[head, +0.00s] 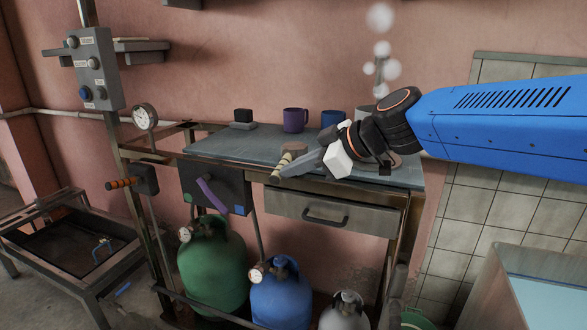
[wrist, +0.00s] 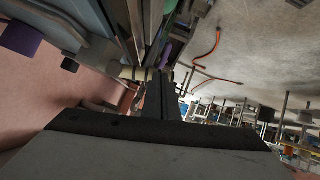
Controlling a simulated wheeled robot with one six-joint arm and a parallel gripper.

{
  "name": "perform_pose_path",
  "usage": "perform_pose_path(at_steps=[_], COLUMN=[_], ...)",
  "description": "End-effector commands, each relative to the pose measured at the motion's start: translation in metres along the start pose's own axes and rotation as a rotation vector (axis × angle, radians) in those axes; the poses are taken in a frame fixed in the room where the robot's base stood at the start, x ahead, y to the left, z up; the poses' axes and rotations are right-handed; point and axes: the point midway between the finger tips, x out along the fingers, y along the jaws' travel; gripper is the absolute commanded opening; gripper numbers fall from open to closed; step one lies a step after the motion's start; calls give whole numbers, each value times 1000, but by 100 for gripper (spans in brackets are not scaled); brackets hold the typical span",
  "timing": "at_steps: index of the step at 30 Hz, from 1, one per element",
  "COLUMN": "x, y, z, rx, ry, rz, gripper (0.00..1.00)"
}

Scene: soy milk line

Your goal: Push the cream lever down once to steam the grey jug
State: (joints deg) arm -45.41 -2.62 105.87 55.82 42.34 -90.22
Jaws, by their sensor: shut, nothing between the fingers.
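The cream lever (head: 281,166) is a short banded handle at the front edge of the bench. It slants down toward the front. My gripper (head: 290,169) is shut and empty, its tips at the lever's right side, touching or nearly so. In the wrist view the dark shut fingers (wrist: 160,95) point away, with a cream piece, probably the lever (wrist: 136,73), by their tips. A grey vessel, probably the jug (head: 364,112), stands at the bench's back, mostly hidden behind my wrist. White steam puffs (head: 382,68) hang above it.
A purple mug (head: 295,120) and a blue mug (head: 333,118) stand on the bench (head: 240,144). A purple lever (head: 212,194) and an orange-handled lever (head: 123,183) are at left. A drawer (head: 340,212) and gas bottles (head: 212,263) lie below.

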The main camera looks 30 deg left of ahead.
Motion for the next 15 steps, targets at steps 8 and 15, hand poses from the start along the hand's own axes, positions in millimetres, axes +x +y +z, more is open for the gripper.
perform_pose_path(at_steps=[8,15], x=[0,-4], y=[0,2], z=[0,-6], rx=[1,1], ry=[0,1], rz=[-1,0], gripper=[0,0])
